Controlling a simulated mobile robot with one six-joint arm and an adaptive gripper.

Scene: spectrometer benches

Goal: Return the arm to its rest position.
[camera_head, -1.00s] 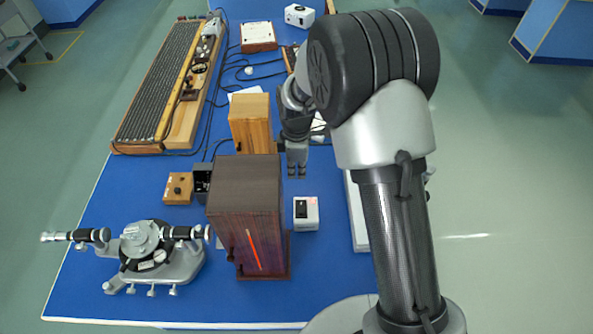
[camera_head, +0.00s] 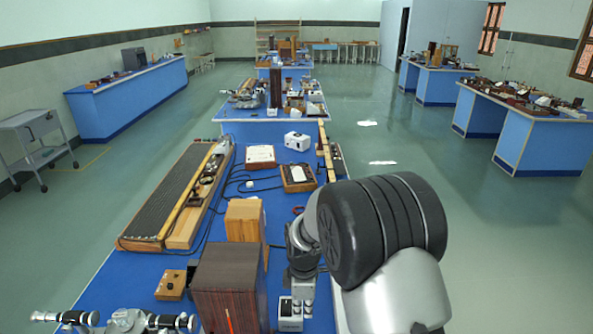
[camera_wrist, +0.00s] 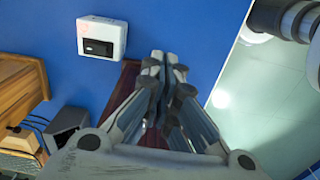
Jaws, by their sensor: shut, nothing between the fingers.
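My gripper (camera_head: 303,287) hangs above the blue bench, to the right of a dark wooden box (camera_head: 226,292) and over a small white switch box (camera_head: 290,315). In the wrist view my gripper (camera_wrist: 164,62) has its fingertips together with nothing between them. The white switch box (camera_wrist: 101,37) with its black rocker shows there to the upper left, apart from the fingers. Part of the dark box (camera_wrist: 124,88) shows behind the fingers. My arm is bent, with its large black joint to the right of the gripper, hiding part of the bench edge.
A light wooden box (camera_head: 244,219) stands behind the dark box. A spectrometer (camera_head: 125,321) is at the lower left, cut off by the frame. A long wire board (camera_head: 172,200) lies along the left side. Open floor (camera_head: 480,230) lies to the right.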

